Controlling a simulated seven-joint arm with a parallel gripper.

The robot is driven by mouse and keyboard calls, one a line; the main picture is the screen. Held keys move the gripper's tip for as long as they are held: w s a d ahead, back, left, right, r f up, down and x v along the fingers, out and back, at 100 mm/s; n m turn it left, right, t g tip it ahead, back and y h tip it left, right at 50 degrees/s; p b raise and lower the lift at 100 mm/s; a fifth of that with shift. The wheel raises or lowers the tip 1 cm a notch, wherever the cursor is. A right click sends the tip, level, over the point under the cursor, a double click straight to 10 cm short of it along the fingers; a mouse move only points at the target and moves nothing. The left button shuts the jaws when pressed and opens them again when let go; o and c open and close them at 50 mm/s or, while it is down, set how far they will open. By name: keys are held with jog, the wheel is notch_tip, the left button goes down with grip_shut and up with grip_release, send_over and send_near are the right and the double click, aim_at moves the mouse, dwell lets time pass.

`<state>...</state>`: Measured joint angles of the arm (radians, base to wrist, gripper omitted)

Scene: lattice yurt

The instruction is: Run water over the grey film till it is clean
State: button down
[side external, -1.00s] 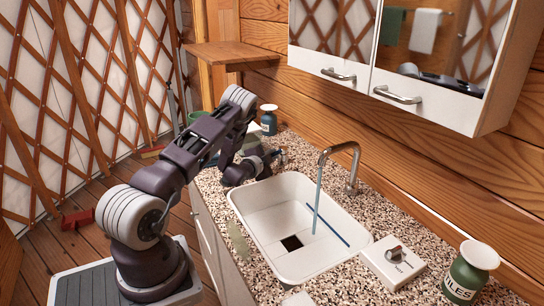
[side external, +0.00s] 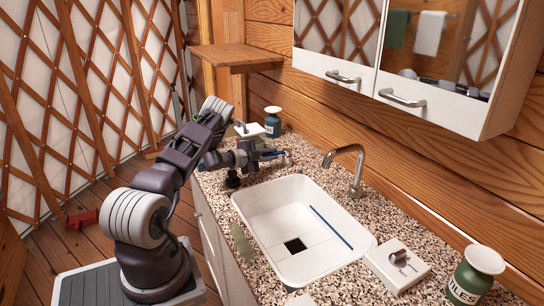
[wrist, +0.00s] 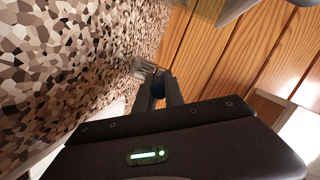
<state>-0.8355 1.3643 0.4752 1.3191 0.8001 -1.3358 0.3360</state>
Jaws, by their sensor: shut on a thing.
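My gripper (side external: 280,157) is over the counter beyond the far end of the sink. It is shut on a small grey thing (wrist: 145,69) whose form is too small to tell.
A white box with a dark knob (side external: 397,266) sits right of the sink. A green jar (side external: 473,276) stands at the near right, and a blue jar (side external: 273,122) at the back. A mirrored cabinet (side external: 400,90) overhangs the counter. The air over the sink is clear.

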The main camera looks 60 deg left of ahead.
jog(key=shift+r, duration=0.1)
jog(key=c, duration=1.4)
grip_release()
jog(key=shift+c, duration=0.2)
notch_tip(320, 180, up, 10)
